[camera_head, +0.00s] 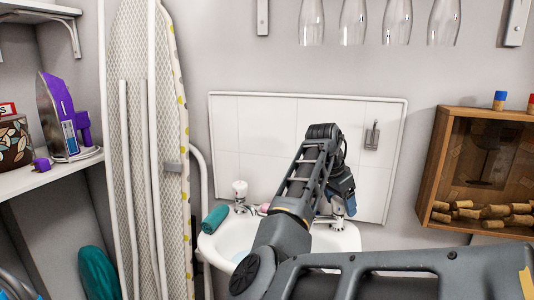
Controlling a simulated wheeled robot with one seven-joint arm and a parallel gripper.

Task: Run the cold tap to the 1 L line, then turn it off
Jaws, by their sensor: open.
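The white basin (228,240) stands against the tiled splashback, its middle hidden by my arm. A chrome tap with a pale knob (240,188) is at its back left. Another chrome tap (338,222) is at its back right, mostly covered by my wrist. My gripper (345,206) points down over this right tap with its jaws open. I cannot tell whether it touches the tap. No 1 L line or measuring vessel is visible. I cannot tell whether water runs.
A teal roll (215,219) and a small pink item (264,208) lie on the basin's back rim. An ironing board (148,120) leans at left beside a shelf with a purple iron (62,120). A wooden cabinet (440,165) hangs at right; glass bottles (352,22) hang above.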

